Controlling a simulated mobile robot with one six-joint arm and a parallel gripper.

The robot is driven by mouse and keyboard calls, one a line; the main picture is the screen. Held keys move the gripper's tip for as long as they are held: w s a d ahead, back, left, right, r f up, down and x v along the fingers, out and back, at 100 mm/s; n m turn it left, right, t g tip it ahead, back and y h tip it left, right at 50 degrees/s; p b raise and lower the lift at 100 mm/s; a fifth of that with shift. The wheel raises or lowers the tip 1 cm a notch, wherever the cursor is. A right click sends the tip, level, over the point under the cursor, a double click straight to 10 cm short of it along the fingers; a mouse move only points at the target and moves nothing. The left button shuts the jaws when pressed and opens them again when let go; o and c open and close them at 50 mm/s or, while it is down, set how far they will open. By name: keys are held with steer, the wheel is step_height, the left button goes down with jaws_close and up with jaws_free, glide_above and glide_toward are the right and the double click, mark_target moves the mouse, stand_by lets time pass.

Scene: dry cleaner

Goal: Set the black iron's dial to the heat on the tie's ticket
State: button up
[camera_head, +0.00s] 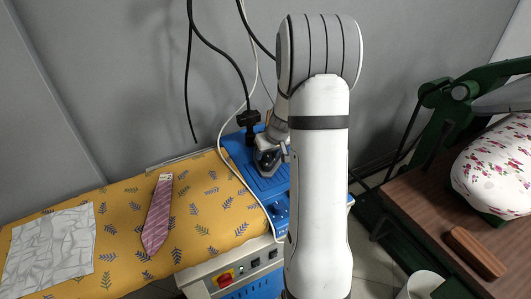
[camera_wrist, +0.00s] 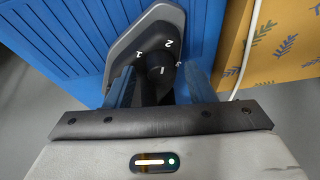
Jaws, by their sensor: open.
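The black iron (camera_wrist: 130,48) stands on the blue ribbed rest in the wrist view. Its round black dial (camera_wrist: 160,66) has pale numerals around it; 1 and 2 can be read, a third at the right is partly cut off. A white mark shows on the dial; which numeral it points to is unclear. My gripper (camera_wrist: 160,88) is open, its fingers on either side of the dial; contact cannot be told. The purple striped tie (camera_head: 158,216) lies on the yellow board in the head view. No readable ticket shows on it.
The blue rest (camera_head: 240,150) joins the yellow leaf-patterned board (camera_head: 205,200). A pale creased cloth (camera_head: 50,250) lies at the left. A white cord (camera_wrist: 247,45) runs beside the iron. A press with a floral pad (camera_head: 495,165) and a wooden block (camera_head: 475,252) stand on the right.

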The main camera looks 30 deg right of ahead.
steer(key=shift+f, duration=0.2)
steer(key=shift+c, duration=0.2)
steer(key=c, duration=0.9)
steer(key=m+p, duration=0.1)
steer(key=p, duration=0.1)
steer(key=m+h+p, duration=0.1)
steer(key=shift+a+r+p, duration=0.1)
steer(key=shift+r+p, duration=0.25)
steer(key=shift+r, duration=0.05)
steer(key=shift+c, duration=0.3)
steer(key=shift+f+m+p, duration=0.2)
steer(key=shift+m+p, duration=0.4)
steer(key=shift+p, duration=0.1)
steer(key=shift+f, duration=0.15)
